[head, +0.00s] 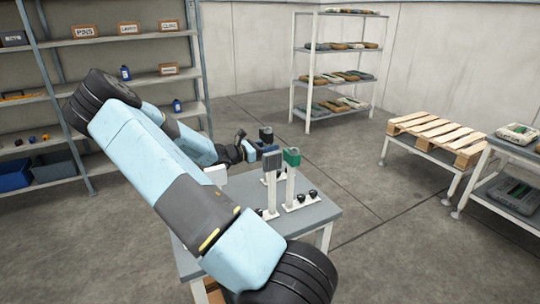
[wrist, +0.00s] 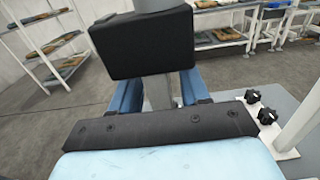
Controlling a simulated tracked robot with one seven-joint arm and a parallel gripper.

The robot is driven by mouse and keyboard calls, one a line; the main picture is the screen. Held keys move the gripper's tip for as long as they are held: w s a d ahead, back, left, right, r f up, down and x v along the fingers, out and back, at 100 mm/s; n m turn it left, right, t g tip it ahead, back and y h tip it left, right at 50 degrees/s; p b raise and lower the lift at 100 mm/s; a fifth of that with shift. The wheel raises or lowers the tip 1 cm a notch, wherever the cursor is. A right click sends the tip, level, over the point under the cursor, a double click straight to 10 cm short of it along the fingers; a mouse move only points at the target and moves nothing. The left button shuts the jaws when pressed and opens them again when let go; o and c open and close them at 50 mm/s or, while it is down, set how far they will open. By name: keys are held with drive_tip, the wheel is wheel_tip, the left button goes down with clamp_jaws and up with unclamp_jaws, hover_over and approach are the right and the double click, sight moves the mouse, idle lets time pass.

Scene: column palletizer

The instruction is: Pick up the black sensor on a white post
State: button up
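The black sensor (head: 266,133) is a dark box above my gripper (head: 259,150) in the head view. In the wrist view the sensor (wrist: 143,42) is large and close, and hides part of the fingers. My gripper (wrist: 160,95) has its two blue fingers on either side of the pale post (wrist: 161,93) below the box. I cannot tell whether the fingers touch the post or leave a gap. The post's foot is hidden in both views.
A grey sensor (head: 271,163) and a green sensor (head: 291,157) on white posts stand close to my gripper on the grey table (head: 322,212). Black knobs (head: 301,197) sit on their bases. Shelves (head: 340,48) and a pallet (head: 436,134) stand beyond, with open floor between.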

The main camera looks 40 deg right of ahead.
clamp_jaws()
idle(0.5)
